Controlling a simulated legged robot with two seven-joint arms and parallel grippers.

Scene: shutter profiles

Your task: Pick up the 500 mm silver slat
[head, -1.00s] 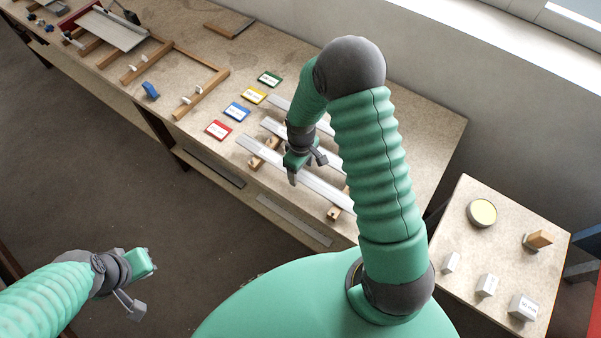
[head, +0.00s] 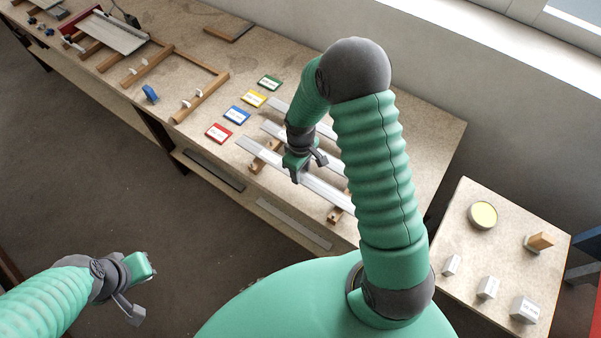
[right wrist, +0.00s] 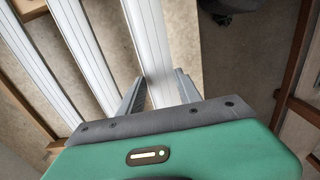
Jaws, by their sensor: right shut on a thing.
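Three silver slats lie side by side on wooden supports on the bench. My right gripper (head: 305,171) is over the slat nearest the bench's front edge (head: 327,191). In the right wrist view, this slat (right wrist: 148,40) runs between the fingers (right wrist: 157,92), which are shut on it. The middle slat (right wrist: 87,50) and far slat (right wrist: 32,60) lie beside it, outside the fingers. No length mark is readable on the slats. The held slat appears level with the others. My right arm hides their right ends. My left gripper (head: 142,286) is open and empty, over the floor.
Red (head: 219,133), blue (head: 236,114), yellow (head: 253,98) and green (head: 269,82) cards lie left of the slats. A wooden frame (head: 203,94) lies further left. A side table (head: 455,225) at right holds a round tin (head: 482,214) and several small blocks.

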